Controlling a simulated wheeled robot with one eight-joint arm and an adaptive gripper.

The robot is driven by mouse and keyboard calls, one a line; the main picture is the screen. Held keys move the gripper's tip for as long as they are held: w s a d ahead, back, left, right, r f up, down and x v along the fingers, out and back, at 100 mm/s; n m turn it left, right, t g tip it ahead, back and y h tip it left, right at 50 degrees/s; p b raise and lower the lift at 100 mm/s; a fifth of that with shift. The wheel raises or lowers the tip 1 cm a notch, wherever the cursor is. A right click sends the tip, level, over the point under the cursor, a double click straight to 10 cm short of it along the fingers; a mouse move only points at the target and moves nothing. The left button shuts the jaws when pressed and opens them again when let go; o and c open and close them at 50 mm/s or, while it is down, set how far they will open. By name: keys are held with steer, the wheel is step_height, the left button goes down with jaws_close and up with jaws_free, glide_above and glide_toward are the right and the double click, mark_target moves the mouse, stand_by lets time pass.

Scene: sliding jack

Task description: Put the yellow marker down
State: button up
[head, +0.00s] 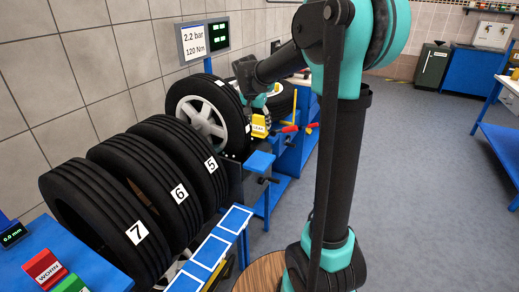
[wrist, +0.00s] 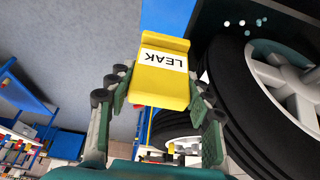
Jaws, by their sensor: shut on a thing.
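The yellow marker (wrist: 163,75) carries a white label reading LEAK and sits between the fingers of my gripper (wrist: 158,90) in the wrist view. My gripper is shut on it. In the head view the marker (head: 260,127) shows just right of a wheel with a pale rim (head: 203,118). In the wrist view this wheel's black tyre (wrist: 236,100) stands close to the right of the marker. A blue surface (wrist: 165,14) lies beyond the marker's top edge. I cannot tell whether the marker touches the surface or the tyre.
Tyres labelled 7 (head: 92,225), 6 (head: 150,185) and 5 (head: 185,150) stand in a row at the left. Blue pads (head: 212,250) line their front. A red WORN block (head: 44,267) lies on the blue bench. Open grey floor (head: 430,180) is at the right.

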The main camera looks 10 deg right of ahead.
step_height(320, 180, down, 12)
steer(key=shift+f, duration=0.1)
stand_by(0.4)
steer(key=shift+f, duration=0.1)
steer(key=o, duration=1.2)
steer(key=shift+c, duration=0.2)
steer(key=v, duration=1.2)
steer(key=s+d+f+n+y, duration=0.1)
steer(key=s+f, duration=0.3)
steer(key=s, duration=0.5)
steer(key=s+d+f+n+y, duration=0.1)
steer(key=s+d+f+n, duration=0.2)
steer(key=s+f, duration=0.2)
steer(key=s+d+f+n, duration=0.2)
steer(key=s+f, duration=0.3)
steer(key=s, duration=0.7)
steer(key=shift+s+d+f+n+y, duration=0.25)
steer(key=shift+s+d+n+y, duration=0.15)
steer(key=shift+n, duration=0.2)
steer(key=shift+w, duration=0.1)
